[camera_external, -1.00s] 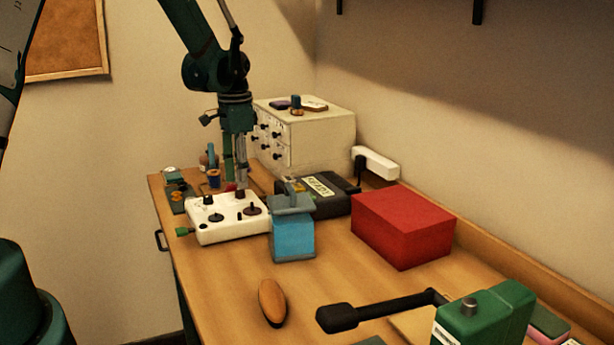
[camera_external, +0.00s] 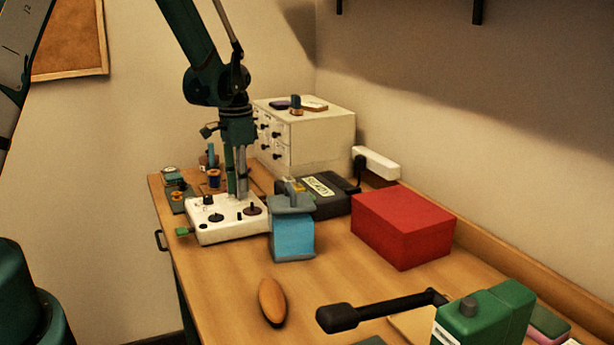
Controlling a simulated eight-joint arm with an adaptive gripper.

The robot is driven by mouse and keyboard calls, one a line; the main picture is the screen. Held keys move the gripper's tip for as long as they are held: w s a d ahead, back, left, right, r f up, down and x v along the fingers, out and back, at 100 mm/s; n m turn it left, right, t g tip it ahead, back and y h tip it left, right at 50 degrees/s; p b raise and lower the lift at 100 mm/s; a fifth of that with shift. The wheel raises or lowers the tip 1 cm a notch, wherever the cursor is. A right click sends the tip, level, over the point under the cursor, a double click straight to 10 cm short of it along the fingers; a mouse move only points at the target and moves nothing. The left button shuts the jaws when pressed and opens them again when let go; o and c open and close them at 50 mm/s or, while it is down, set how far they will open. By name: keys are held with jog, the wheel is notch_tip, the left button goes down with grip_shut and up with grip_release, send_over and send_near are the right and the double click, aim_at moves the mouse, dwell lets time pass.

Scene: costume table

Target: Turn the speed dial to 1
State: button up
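A white control box (camera_external: 228,233) stands at the far left of the table. On its top are a black dial (camera_external: 216,218), a dark reddish-brown dial (camera_external: 252,211), a dark knob (camera_external: 208,200) at the back left and a small dark peg. I cannot read any markings, so I cannot tell which one is the speed dial. My gripper (camera_external: 237,192) points straight down at the back edge of the box top. Its two fingers show side by side with a narrow gap. The fingertips hide what is at the back right of the box, and contact cannot be seen.
A blue block-like item (camera_external: 292,238) with a grey top stands close to the box's right side. Behind are a black case (camera_external: 318,197) and a cream drawer cabinet (camera_external: 308,138). Thread spools (camera_external: 214,178) stand back left.

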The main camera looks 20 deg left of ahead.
dwell(0.4)
jog(key=n+b, duration=0.3)
jog(key=n, duration=0.1)
jog(key=shift+f+b, duration=0.1)
jog(key=shift+b, duration=0.25)
jog(key=shift+n+b, duration=1.3)
jog(key=shift+n, duration=1.1)
jog(key=o, duration=0.9)
jog(key=shift+r, duration=0.25)
notch_tip(320, 180, up, 12)
